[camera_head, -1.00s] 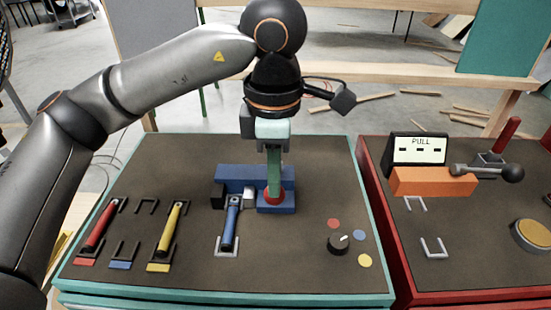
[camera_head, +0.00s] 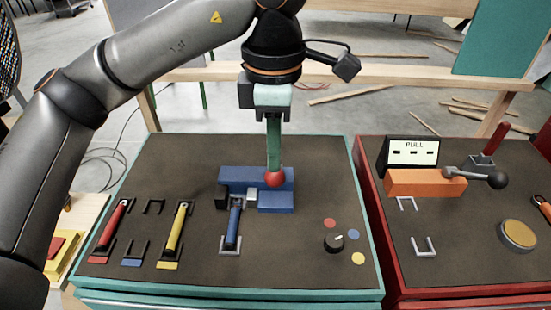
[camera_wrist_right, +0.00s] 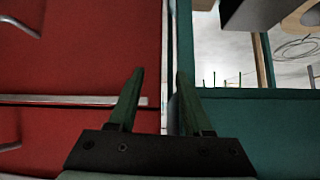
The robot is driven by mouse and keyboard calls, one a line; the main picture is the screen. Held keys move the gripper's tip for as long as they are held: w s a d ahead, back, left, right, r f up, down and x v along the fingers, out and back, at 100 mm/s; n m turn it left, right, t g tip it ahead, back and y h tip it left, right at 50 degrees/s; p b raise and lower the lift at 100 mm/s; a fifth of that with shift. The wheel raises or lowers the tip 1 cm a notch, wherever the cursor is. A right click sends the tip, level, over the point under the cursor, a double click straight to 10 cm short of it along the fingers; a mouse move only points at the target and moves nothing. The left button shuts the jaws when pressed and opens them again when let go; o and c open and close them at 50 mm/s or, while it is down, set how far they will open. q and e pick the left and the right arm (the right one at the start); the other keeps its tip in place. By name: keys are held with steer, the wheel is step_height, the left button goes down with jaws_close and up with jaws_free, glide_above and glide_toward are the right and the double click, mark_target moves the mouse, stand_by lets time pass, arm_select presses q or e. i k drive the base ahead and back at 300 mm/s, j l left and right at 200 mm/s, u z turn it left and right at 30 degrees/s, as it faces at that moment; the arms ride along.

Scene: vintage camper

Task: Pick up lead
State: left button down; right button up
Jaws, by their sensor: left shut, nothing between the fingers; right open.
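No thing is clearly marked as the lead. A red-handled piece (camera_head: 113,225), a yellow-handled piece (camera_head: 177,228) and a blue-handled piece (camera_head: 233,225) lie on the teal-edged bench, by U-shaped brackets. A stepped blue block (camera_head: 230,178) stands behind the blue one. My left gripper (camera_head: 274,168) points down over this block, its green fingers shut. A red ball (camera_head: 275,179) is right at its fingertips; I cannot tell whether they touch. My right gripper (camera_wrist_right: 160,72) is open and empty in the right wrist view, before red and teal cabinet sides.
A black knob (camera_head: 334,242) sits among coloured dots at the bench's right. The bench's front middle is clear.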

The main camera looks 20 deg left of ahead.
mark_target(235, 207)
steer(key=k, duration=1)
